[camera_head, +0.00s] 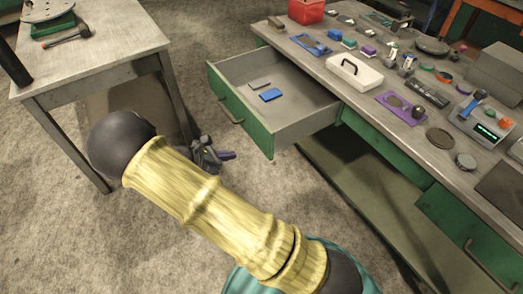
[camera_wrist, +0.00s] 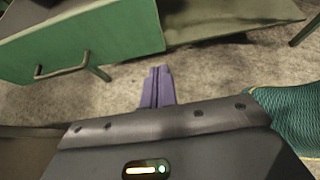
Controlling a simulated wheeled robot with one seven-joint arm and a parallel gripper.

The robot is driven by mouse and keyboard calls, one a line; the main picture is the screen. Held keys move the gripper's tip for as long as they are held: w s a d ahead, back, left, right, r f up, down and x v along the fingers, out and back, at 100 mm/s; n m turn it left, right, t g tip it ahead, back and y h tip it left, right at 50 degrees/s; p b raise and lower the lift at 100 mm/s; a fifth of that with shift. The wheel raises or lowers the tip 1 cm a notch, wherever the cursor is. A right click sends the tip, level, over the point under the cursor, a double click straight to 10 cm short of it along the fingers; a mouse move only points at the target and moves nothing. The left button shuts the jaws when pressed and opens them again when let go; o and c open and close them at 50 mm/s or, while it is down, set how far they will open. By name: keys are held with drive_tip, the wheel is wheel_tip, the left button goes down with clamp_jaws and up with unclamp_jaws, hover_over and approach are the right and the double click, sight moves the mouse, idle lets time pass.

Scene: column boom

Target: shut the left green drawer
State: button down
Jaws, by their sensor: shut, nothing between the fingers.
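The left green drawer (camera_head: 239,117) stands pulled out from the workbench in the head view. It has a green front with a bar handle (camera_head: 231,110) and a grey inside. A blue box (camera_head: 271,95) and a small grey item (camera_head: 260,84) lie in it. My gripper (camera_head: 228,155) has purple fingers and is below and in front of the drawer front, apart from it. In the wrist view the drawer front (camera_wrist: 120,35) fills the upper left, with its handle (camera_wrist: 62,70) at left. The purple fingers (camera_wrist: 158,82) are together and empty, pointing toward the floor beyond.
A second green drawer (camera_head: 463,232) is at the lower right. A grey table (camera_head: 100,50) stands at the left. Floor shows between table and drawer.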

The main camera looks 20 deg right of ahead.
approach(269, 148)
wheel_tip(269, 148, down, 3)
drive_tip(key=d, duration=0.2)
drive_tip(key=w+d, duration=0.1)
drive_tip(key=d, duration=0.1)
drive_tip(key=shift+d, duration=0.3)
drive_tip(key=shift+w+d+f, duration=0.1)
drive_tip(key=shift+d, duration=0.3)
drive_tip(key=shift+w+d, duration=0.1)
